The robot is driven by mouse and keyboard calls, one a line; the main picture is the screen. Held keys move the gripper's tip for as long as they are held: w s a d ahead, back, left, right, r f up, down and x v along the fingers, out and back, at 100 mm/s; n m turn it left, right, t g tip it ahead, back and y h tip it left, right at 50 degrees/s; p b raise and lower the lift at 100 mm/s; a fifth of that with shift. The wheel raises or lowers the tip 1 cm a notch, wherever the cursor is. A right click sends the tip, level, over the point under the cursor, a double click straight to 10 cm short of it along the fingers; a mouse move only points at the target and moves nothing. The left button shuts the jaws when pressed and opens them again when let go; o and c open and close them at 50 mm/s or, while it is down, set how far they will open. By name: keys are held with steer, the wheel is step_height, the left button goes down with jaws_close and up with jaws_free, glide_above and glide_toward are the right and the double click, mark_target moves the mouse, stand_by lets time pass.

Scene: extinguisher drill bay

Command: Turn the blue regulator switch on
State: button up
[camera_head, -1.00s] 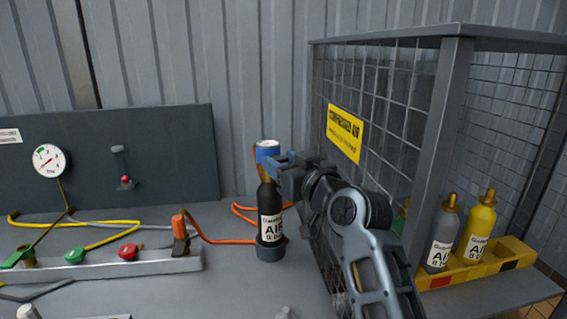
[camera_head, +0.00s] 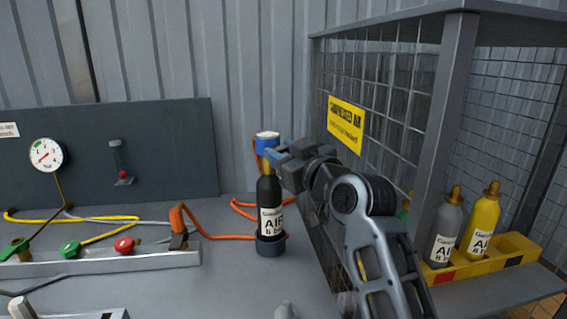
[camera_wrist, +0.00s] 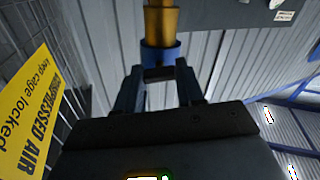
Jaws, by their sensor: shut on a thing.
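The blue regulator (camera_head: 268,139) sits on the brass neck of an upright black cylinder (camera_head: 270,217) labelled AIR. My gripper (camera_head: 273,157) reaches in from the right at the regulator's height, its fingers close against the blue part. In the wrist view, the two fingers (camera_wrist: 160,74) close on a blue collar (camera_wrist: 160,54) with brass (camera_wrist: 162,20) beyond it. The fingers partly hide the regulator, and the switch's on or off position cannot be read.
A mesh cage (camera_head: 380,90) with a yellow sign (camera_head: 346,124) stands close on the right. A yellow rack (camera_head: 500,262) there holds grey and yellow cylinders. An orange hose (camera_head: 215,237) runs left to a manifold rail (camera_head: 110,261). A gauge (camera_head: 45,155) is on the back panel.

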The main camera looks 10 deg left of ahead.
steer(key=shift+f+n+b, duration=0.1)
steer(key=shift+n+b, duration=2.65)
steer(key=shift+n, duration=0.45)
steer(key=o, duration=1.1)
steer(key=shift+c, duration=0.2)
steer(key=v, duration=0.8)
